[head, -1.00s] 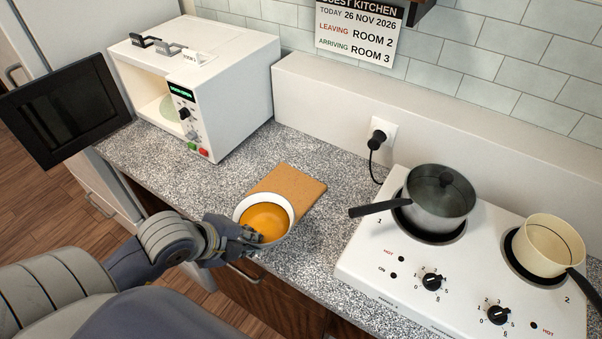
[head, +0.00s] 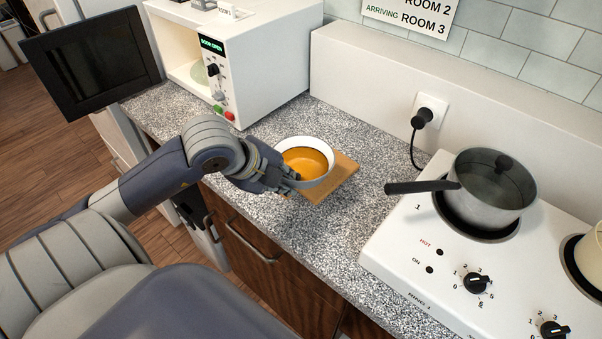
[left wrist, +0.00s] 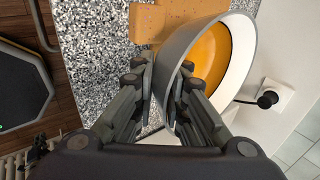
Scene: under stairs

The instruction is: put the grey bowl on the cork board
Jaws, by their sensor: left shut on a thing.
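The grey bowl (head: 319,182) has a white inside and holds orange liquid (head: 306,160). My left gripper (head: 290,180) is shut on the near-left side of its wall. In the left wrist view the bowl wall (left wrist: 178,50) stands between the fingers of the left gripper (left wrist: 163,72). The cork board (head: 340,182) lies on the counter, partly hidden by the bowl; its edge also shows in the left wrist view (left wrist: 146,24). The bowl is over the board's far-left part; I cannot tell whether it touches. My right gripper is not in view.
A white microwave (head: 255,70) with its door (head: 90,62) open stands at the back left. A white hob (head: 405,235) with a lidded pot (head: 490,195) is on the right; the pot's handle (head: 420,187) points toward the board. Speckled counter (head: 300,235) is clear in front.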

